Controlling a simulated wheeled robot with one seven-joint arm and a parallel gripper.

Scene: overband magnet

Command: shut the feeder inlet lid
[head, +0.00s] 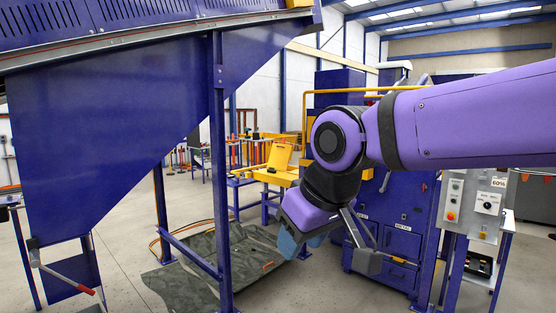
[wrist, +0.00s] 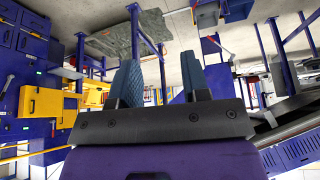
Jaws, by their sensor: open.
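A yellow lid (head: 280,156) stands raised and tilted over a yellow box-like part (head: 274,177) in the middle of the head view, behind my arm. I take it to be the feeder inlet lid, but no label on it is readable. My gripper (head: 303,243) hangs in front and to the right of it, pointing down, apart from it. In the wrist view my gripper (wrist: 161,62) has its two blue-padded fingers spread with nothing between them. A yellow panel (wrist: 42,102) shows at the left there; I cannot tell if it is the same part.
A large blue hopper (head: 100,130) and its blue post (head: 220,180) stand at the left. A grey-green sheet (head: 215,262) lies on the floor. Blue cabinets (head: 402,225) and a control box (head: 475,205) stand at the right. Bare floor lies at the front left.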

